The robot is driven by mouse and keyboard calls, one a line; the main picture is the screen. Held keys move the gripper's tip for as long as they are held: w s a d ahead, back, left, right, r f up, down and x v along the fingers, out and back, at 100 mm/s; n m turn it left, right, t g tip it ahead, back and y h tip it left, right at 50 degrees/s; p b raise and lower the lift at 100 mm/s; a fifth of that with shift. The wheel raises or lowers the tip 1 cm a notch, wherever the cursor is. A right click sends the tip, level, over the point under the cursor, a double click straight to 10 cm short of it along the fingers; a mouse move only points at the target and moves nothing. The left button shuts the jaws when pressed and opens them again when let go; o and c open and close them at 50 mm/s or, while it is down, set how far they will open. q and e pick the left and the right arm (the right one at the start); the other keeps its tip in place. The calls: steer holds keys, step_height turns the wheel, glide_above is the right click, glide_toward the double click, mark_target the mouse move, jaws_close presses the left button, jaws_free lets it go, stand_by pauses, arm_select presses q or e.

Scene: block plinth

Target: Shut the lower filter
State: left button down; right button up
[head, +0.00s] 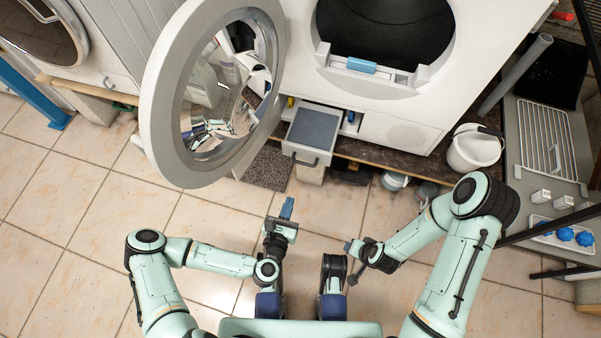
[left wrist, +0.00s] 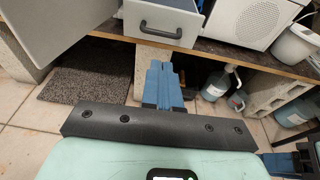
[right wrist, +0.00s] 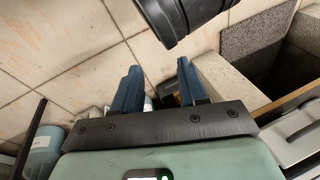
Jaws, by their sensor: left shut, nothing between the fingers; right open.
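The lower filter (head: 313,130) is a pulled-out drawer with a grey top, low on the front of the white machine (head: 400,115). Its dark handle (head: 305,159) faces me. In the left wrist view the drawer front (left wrist: 183,22) and handle (left wrist: 161,29) are at the top. My left gripper (head: 287,207) is shut and empty, in front of the drawer and apart from it. Its blue fingers (left wrist: 162,85) are together below the handle in the wrist view. My right gripper (head: 350,246) is open and empty, farther from the machine; its fingers (right wrist: 157,88) are apart.
The machine's round door (head: 160,100) stands open left of the drawer. An upper filter with a blue tab (head: 361,66) sits in the door opening. A white bucket (head: 474,148) stands at the right. Bottles (left wrist: 217,82) and blocks are under the shelf. The tiled floor in front is clear.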

arm_select(q)
steer(key=b, duration=0.1)
glide_toward(303, 164)
steer(key=shift+b+x, duration=1.2)
steer(key=shift+x, duration=2.25)
arm_select(e)
steer(key=s+d+f+g, duration=0.1)
steer(key=s+f, duration=0.2)
steer(key=f, duration=0.2)
steer(key=shift+s+d+f, duration=0.25)
steer(key=shift+s+d, duration=0.05)
arm_select(q)
steer(key=shift+a, duration=0.1)
